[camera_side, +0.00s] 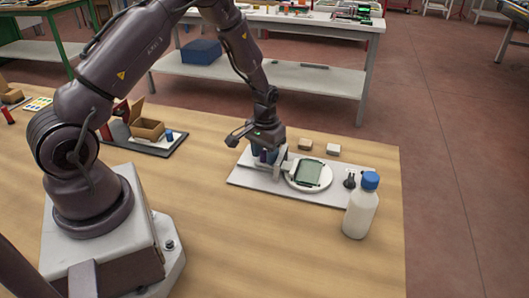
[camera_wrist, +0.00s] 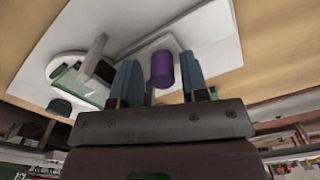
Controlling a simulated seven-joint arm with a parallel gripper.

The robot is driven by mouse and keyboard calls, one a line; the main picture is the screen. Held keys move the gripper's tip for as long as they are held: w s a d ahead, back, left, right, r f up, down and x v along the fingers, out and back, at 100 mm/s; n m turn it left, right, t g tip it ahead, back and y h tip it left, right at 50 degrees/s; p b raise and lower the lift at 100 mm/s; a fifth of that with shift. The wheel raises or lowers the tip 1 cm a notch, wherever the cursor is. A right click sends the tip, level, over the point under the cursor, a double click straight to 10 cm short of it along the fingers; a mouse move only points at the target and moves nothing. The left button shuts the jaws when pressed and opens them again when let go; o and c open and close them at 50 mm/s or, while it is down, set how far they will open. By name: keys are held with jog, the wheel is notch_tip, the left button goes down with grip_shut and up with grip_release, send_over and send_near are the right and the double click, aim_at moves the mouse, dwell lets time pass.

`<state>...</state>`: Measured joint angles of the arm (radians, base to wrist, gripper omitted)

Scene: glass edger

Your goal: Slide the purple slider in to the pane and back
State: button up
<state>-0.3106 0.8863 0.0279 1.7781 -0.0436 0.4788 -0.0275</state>
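The purple slider (camera_wrist: 162,68) is a rounded upright knob on the white board (camera_wrist: 215,45). In the side view it shows as a small dark purple piece (camera_side: 264,157) at the gripper's fingers. My gripper (camera_side: 268,153) is low over the left part of the board. In the wrist view its two blue-grey fingers (camera_wrist: 161,78) stand on either side of the purple knob, with a gap on each side, so it is open. The greenish glass pane (camera_side: 309,172) lies on a round white plate right of the slider; the pane also shows in the wrist view (camera_wrist: 80,86).
A white bottle with a blue cap (camera_side: 360,208) stands at the board's front right corner. A dark knob (camera_side: 349,181) is at the board's right end. Two small blocks (camera_side: 305,144) (camera_side: 333,149) lie behind the board. An open cardboard box (camera_side: 147,129) sits on a tray at left.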

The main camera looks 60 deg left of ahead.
jog(key=shift+w+d, duration=0.1)
jog(key=shift+d, duration=0.1)
jog(key=shift+s+a, duration=0.85)
jog(key=shift+a, duration=0.05)
notch_tip(320, 180, up, 13)
jog(key=s+d+r+m+t, duration=0.1)
jog(key=s+d+r+m, duration=0.1)
jog(key=s+d+r, duration=0.7)
jog(key=s+r, duration=0.3)
jog(key=shift+s+d+r+t, duration=0.2)
jog(key=shift+s+d+t, duration=0.05)
jog(key=shift+s+t, duration=0.15)
